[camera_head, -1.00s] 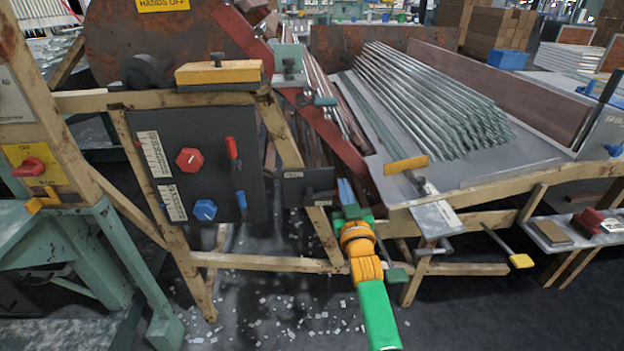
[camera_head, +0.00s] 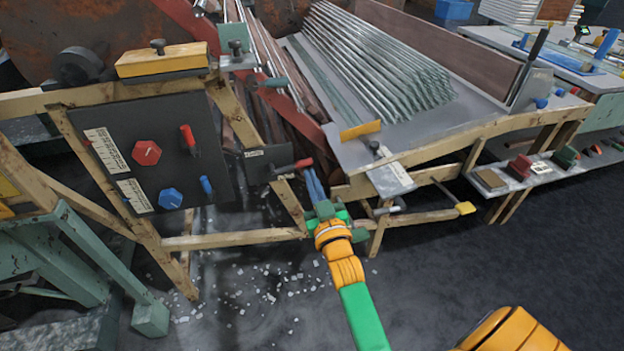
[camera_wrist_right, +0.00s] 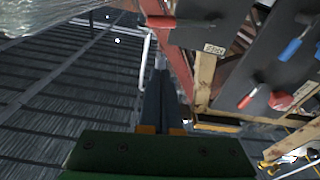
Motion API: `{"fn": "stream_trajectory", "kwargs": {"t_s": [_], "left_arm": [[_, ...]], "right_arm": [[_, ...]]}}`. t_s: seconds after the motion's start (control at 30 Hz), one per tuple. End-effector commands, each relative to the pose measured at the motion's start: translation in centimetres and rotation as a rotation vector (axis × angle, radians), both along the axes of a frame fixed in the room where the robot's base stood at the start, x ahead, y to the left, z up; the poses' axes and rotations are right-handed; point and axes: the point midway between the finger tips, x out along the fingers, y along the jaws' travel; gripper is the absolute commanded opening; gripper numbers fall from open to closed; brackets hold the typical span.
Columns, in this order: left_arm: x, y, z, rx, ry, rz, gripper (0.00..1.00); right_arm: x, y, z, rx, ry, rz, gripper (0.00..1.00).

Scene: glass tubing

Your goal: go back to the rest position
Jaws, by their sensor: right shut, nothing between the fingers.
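My right gripper (camera_head: 314,184) is low in front of the wooden-framed machine, with its blue fingers pointing up and away. The fingers are shut with nothing between them; they also show side by side in the right wrist view (camera_wrist_right: 161,98). A red-handled lever (camera_head: 295,166) on a small black panel (camera_head: 263,160) is close to the fingertips, just up and left of them in the head view. The red handle also shows near the top of the wrist view (camera_wrist_right: 182,22). Whether the fingers touch it cannot be told. My left gripper is not in view.
A black control panel (camera_head: 160,165) with a red knob (camera_head: 146,153) and a blue knob (camera_head: 171,198) is at left. Glass tubes (camera_head: 380,62) lie on the sloped table at right. White shards (camera_head: 255,285) litter the floor. The lower-right floor looks open.

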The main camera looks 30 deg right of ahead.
Motion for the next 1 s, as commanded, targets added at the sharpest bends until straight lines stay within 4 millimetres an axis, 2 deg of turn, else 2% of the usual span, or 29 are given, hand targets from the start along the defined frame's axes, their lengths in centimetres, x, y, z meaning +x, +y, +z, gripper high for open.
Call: {"fn": "stream_trajectory", "kwargs": {"t_s": [0.2, 0.27, 0.37, 0.4, 0.47, 0.5, 0.57, 0.6, 0.67, 0.7, 0.8, 0.87, 0.9, 1.0], "left_arm": [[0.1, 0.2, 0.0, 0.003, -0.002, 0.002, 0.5], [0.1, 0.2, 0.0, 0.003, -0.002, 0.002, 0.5], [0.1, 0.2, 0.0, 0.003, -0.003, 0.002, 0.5], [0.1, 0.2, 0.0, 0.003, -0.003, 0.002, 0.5], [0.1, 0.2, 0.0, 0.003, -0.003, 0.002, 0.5], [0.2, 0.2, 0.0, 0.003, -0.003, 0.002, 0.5], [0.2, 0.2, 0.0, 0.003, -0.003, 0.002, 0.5], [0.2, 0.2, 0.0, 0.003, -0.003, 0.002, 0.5], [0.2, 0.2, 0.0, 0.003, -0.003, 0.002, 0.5], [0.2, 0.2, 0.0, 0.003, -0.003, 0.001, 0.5], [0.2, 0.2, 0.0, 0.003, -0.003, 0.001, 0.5], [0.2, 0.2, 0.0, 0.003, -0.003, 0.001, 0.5], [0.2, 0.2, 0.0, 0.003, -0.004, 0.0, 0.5], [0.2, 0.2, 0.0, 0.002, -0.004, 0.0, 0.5]], "right_arm": [[0.0, 0.0, -0.2, 0.001, 0.004, 0.001, 0.0], [0.1, 0.5, -1.5, 0.009, 0.038, 0.015, 0.0], [-0.1, 2.4, -7.9, 0.044, 0.2, 0.075, 0.0], [-0.8, 3.6, -11.7, 0.064, 0.297, 0.108, 0.0], [-2.8, 5.4, -17.8, 0.091, 0.458, 0.155, 0.0], [-4.7, 6.4, -21.6, 0.108, 0.567, 0.182, 0.0], [-8.2, 7.7, -26.8, 0.126, 0.723, 0.216, 0.0], [-10.9, 8.3, -29.9, 0.135, 0.826, 0.234, 0.0], [-15.1, 8.9, -33.7, 0.145, 0.966, 0.255, 0.0], [-17.8, 9.0, -35.8, 0.148, 1.05, 0.263, 0.0], [-24.3, 9.0, -39.5, 0.152, 1.234, 0.275, 0.0], [-27.9, 8.8, -41.1, 0.15, 1.329, 0.278, 0.0], [-30.3, 8.5, -41.9, 0.149, 1.392, 0.279, 0.0], [-36.0, 7.7, -43.3, 0.141, 1.536, 0.273, 0.0]]}}
